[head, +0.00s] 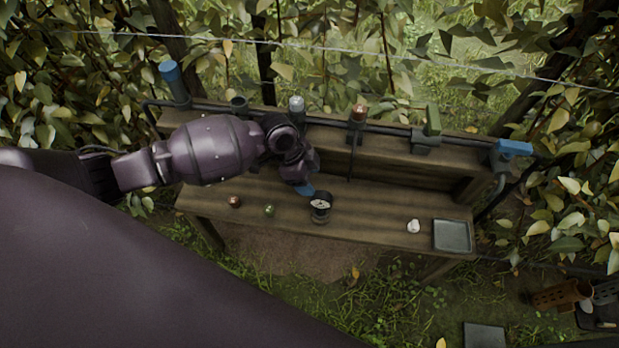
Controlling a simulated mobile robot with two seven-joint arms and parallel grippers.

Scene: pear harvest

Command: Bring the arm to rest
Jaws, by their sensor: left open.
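My left arm (210,150) reaches in from the left, over the wooden bench. Its gripper (306,192) points down above the bench's middle, just behind a small dark cup with a pale round top (320,206). The jaws are open, but the fingers are small and partly hidden by the wrist. A blue patch shows at the fingertips; I cannot tell whether it is part of the gripper. My right gripper is not in view.
The bench (375,218) holds a reddish ball (234,201), a green ball (270,210), a small white object (413,226) and a grey tray (452,236). Behind runs a pipe with several coloured fittings, including a blue one (515,148). Leafy branches and wires surround it.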

